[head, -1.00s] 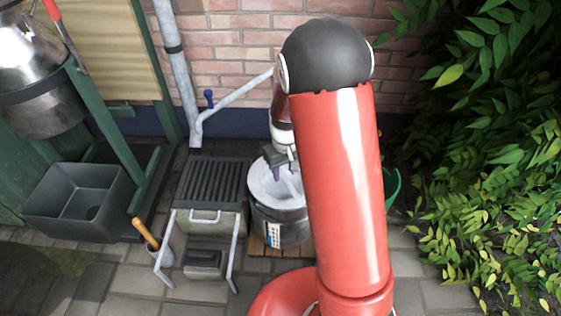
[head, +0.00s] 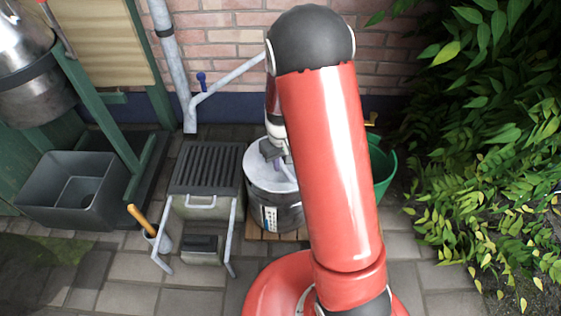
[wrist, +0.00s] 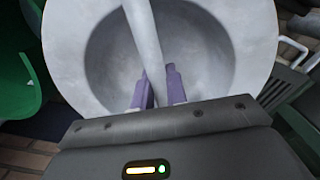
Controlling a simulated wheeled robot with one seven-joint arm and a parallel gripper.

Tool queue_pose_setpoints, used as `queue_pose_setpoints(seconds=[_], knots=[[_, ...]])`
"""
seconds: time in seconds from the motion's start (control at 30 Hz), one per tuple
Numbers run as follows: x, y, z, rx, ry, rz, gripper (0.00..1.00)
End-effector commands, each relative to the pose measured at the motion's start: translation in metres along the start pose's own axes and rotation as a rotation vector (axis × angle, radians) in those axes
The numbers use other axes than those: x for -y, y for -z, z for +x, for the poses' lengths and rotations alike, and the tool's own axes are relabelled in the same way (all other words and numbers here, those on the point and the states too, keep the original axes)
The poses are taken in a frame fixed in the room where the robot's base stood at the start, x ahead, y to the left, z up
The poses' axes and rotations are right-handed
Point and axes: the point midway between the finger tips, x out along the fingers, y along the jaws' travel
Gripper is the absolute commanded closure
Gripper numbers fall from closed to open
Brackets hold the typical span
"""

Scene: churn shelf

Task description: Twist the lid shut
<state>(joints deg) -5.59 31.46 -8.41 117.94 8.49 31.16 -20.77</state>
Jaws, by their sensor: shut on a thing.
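The pale grey round lid (head: 257,168) sits on the dark metal churn (head: 290,218), which stands upright and has a white label on its side. In the wrist view the lid (wrist: 66,48) fills the upper middle, with a sunken centre crossed by a bar handle (wrist: 143,35). My gripper (head: 277,160) is above the lid, and my arm hides the churn's right side. In the wrist view the purple fingers of my gripper (wrist: 158,92) are shut on the bar, one on each side. The joint between lid and churn is mostly hidden.
A slatted dark rack (head: 207,168) stands close left of the churn. A grey sink (head: 70,190) is further left. A green bucket (head: 384,172) stands right of my arm. Leafy bushes (head: 490,150) fill the right. A brick wall (head: 228,48) is behind.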

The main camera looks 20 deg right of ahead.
Motion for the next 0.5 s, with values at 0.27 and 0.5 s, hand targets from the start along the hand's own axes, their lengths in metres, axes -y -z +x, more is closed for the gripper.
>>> queue_pose_setpoints(seconds=[0.27, 0.5], knots=[[-0.0001, 0.0002, -0.0002, -0.001, 0.0, -0.001, 1.0], [-0.0004, 0.0004, 0.0002, -0.002, 0.001, -0.143, 1.0]])
